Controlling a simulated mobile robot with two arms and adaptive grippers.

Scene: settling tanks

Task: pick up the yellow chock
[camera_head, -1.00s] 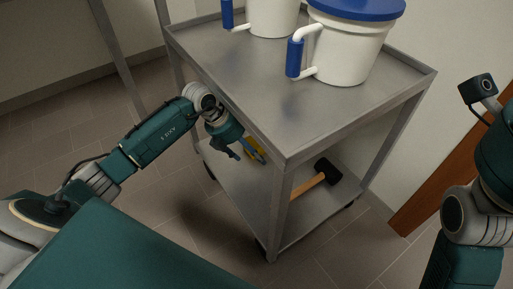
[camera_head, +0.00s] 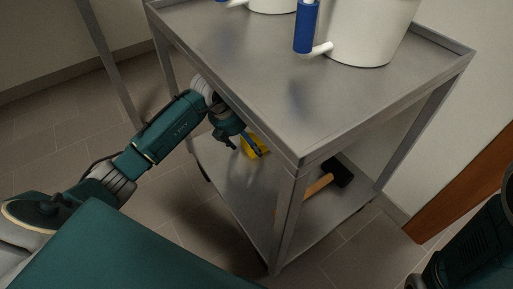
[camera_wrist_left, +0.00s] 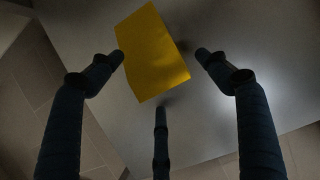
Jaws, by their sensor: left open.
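The yellow chock (camera_head: 254,146) is on the lower shelf of the grey cart, partly hidden behind my left gripper in the head view. My left gripper (camera_head: 248,147) reaches in at the cart's left side, under the top shelf. In the left wrist view the chock (camera_wrist_left: 152,52) shows as a yellow block, between and beyond the fingertips of my open left gripper (camera_wrist_left: 160,62). A third finger is below it in the picture. I cannot tell whether any finger touches it. My right gripper does not show; only part of that arm is at the right edge.
The lower shelf (camera_head: 235,190) also holds a hammer (camera_head: 325,183) with a black head and wooden handle, right of the near cart post. The cart's top shelf (camera_head: 270,70) is above my left gripper and carries white containers (camera_head: 370,30) with blue handles.

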